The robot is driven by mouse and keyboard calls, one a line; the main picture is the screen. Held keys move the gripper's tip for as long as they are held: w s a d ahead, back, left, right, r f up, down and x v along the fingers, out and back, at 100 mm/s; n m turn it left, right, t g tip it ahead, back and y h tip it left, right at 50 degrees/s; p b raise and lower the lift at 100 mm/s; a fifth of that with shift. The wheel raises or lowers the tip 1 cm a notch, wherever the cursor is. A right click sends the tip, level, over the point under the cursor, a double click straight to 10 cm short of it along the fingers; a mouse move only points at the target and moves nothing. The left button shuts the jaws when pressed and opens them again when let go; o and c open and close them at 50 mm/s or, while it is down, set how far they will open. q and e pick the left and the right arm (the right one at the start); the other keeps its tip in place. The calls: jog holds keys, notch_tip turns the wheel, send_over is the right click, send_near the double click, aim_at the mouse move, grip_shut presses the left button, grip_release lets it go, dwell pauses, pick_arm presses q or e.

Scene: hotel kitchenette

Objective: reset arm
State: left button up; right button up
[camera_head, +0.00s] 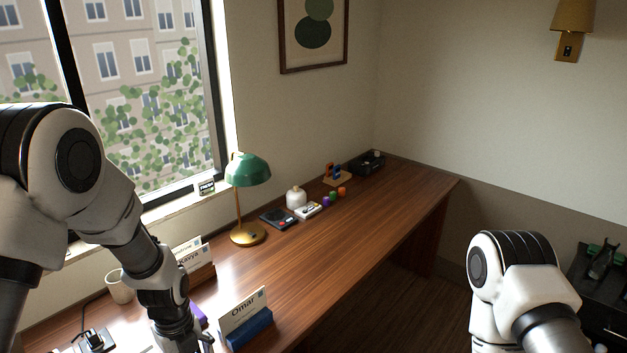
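My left arm comes in from the left and reaches down over the near part of the wooden desk (330,230). My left gripper (188,340) is at the bottom edge, close to a purple item (198,314) and left of the "Omar" card on its blue holder (249,332). Its fingertips are partly cut off, so its opening and any hold on something cannot be told. My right arm is bent at the lower right, off the desk's right side, and its gripper is not clearly in view.
A card in a brown holder (199,275) and a mug (119,286) stand near my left arm. A green lamp (248,170) stands by the window; small items line the back of the desk. A black cabinet (600,300) is at the right. The desk's middle is clear.

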pick_arm(q)
jog(key=s+f+n+b, duration=0.4)
jog(key=s+f+n, duration=0.6)
jog(key=f+n, duration=0.3)
jog(key=s+a+f+n+b, duration=0.1)
jog(key=s+f+n+b, duration=0.3)
jog(key=s+f+n, duration=0.7)
notch_tip(320, 180, down, 2)
jog(key=shift+a+f+n, duration=0.15)
jog(key=shift+a+n, duration=0.1)
jog(key=shift+n, duration=0.65)
pick_arm(e)
notch_tip(320, 180, down, 9)
jog(key=w, duration=0.1)
jog(key=shift+a+f, duration=0.15)
jog(key=shift+a, duration=0.1)
pick_arm(q)
jog(key=shift+s, duration=0.15)
